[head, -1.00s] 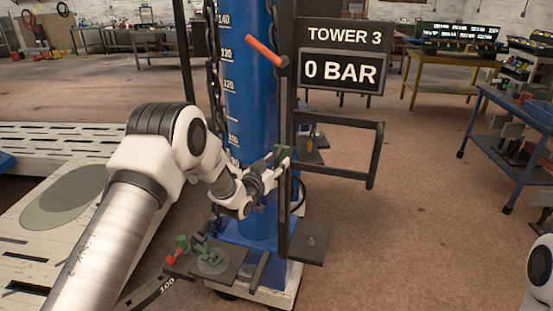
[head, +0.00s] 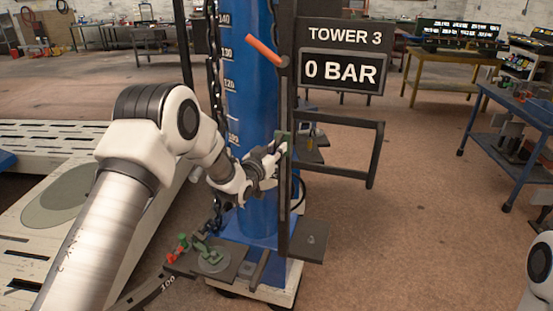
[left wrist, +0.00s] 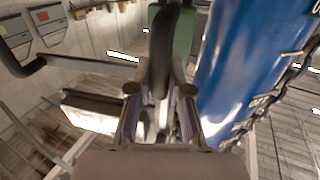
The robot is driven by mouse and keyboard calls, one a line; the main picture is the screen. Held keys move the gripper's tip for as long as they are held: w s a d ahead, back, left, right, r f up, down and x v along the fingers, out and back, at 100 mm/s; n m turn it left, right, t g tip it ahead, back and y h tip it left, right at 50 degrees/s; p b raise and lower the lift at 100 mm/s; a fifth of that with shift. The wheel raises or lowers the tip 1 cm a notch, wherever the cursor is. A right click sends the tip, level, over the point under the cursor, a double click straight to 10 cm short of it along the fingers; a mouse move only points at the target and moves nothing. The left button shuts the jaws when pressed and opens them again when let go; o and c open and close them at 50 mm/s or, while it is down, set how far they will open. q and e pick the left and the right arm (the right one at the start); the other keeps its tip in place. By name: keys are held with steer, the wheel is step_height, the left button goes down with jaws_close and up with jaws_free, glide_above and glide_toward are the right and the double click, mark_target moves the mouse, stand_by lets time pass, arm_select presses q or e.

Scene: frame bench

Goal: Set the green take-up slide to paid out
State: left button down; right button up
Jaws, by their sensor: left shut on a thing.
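The green take-up slide (head: 284,137) sits on the dark upright post in front of the blue tower column, and it is mostly hidden behind my gripper. In the left wrist view a green block (left wrist: 187,28) stands at the top centre, with a dark curved bar in front of it. My left gripper (head: 280,152) reaches in from the left and is shut on the slide. In the left wrist view its two fingers (left wrist: 160,103) sit close on either side of the bar. My right gripper is not in view.
The blue column (head: 248,90) has a scale and a hanging chain (head: 213,60). An orange lever (head: 263,49) is above my gripper. A sign (head: 340,70) reads TOWER 3, 0 BAR. A dark frame (head: 373,155) juts right. Small green and red fittings (head: 190,245) stand low by the base.

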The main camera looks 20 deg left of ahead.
arm_select(q)
step_height(320, 180, up, 16)
steer(key=p, duration=0.2)
steer(key=shift+r+p, duration=0.2)
steer(key=shift+p, duration=0.2)
steer(key=shift+w+r, duration=0.1)
steer(key=c, duration=1.1)
jaws_free()
steer(key=s+a, duration=0.1)
steer(key=s, duration=1.1)
steer(key=shift+s+a, duration=0.15)
steer(key=shift+a, duration=0.1)
